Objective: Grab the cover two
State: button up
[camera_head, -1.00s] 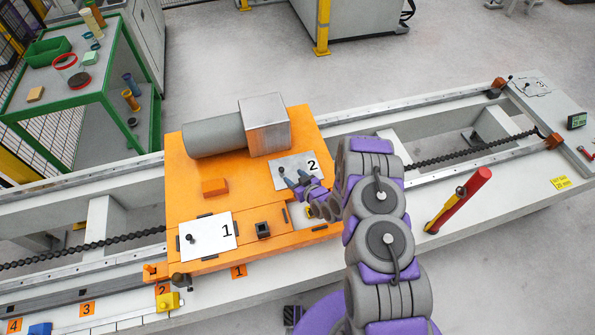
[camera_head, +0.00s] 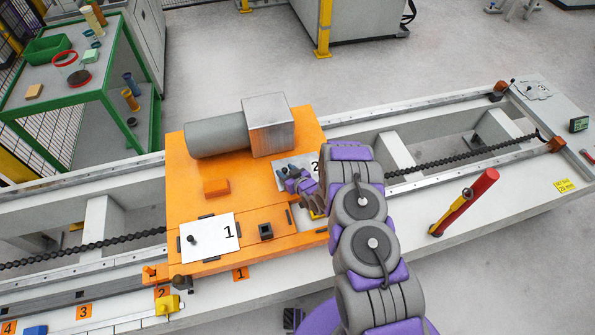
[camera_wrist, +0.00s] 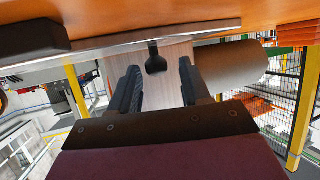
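Cover two (camera_head: 302,160) is a light metal plate marked 2 with a dark knob, lying on the orange carriage (camera_head: 185,205). My gripper (camera_head: 282,172) is low over the plate at its knob and hides part of it. In the wrist view, the dark knob (camera_wrist: 156,58) stands between the tips of my two open fingers (camera_wrist: 160,82), with gaps on both sides. The plate shows there edge-on as a thin pale strip.
Cover one (camera_head: 207,240), with its own knob, lies at the carriage's front left. A grey cylinder (camera_head: 215,136) and metal block (camera_head: 268,125) stand behind cover two. A red and yellow handle (camera_head: 464,203) rises at the right. A green table (camera_head: 105,88) stands at the back left.

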jog(key=shift+a, duration=0.1)
jog(key=shift+c, duration=1.4)
jog(key=shift+d, duration=0.45)
grip_shut()
jog(key=shift+a, duration=0.1)
jog(key=shift+a, duration=0.25)
